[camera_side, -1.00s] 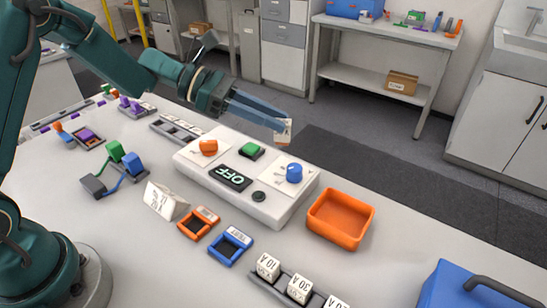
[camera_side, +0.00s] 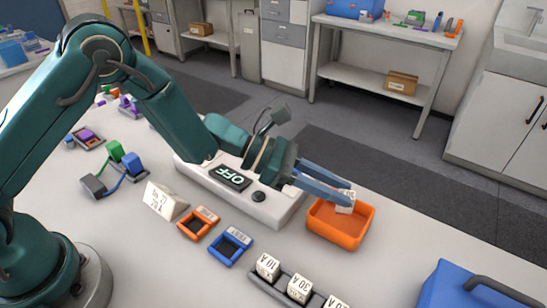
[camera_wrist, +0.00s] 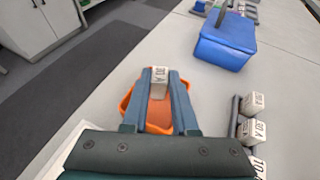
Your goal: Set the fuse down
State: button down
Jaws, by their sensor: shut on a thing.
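My gripper (camera_side: 340,195) is shut on a small white fuse (camera_side: 346,201) with dark lettering. The fuse is held between the fingertips over the orange tray (camera_side: 338,238), near its far side in the side view. In the wrist view the fuse (camera_wrist: 159,80) sits between the two fingers, with the orange tray (camera_wrist: 158,128) beneath and around it. I cannot tell whether the fuse touches the tray floor. The tray holds nothing else that I can see.
A rack (camera_side: 284,292) with several labelled white fuses stands in front of the tray. A blue toolbox (camera_side: 460,285) is at the right. The white cycler box (camera_side: 275,210) reading OFF is left of the tray. Orange (camera_side: 198,223) and blue (camera_side: 231,247) frames lie nearby.

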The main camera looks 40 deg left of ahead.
aim_at(340, 210)
jog(key=shift+f, duration=1.5)
jog(key=shift+f, duration=0.1)
jog(key=c, duration=0.7)
grip_release()
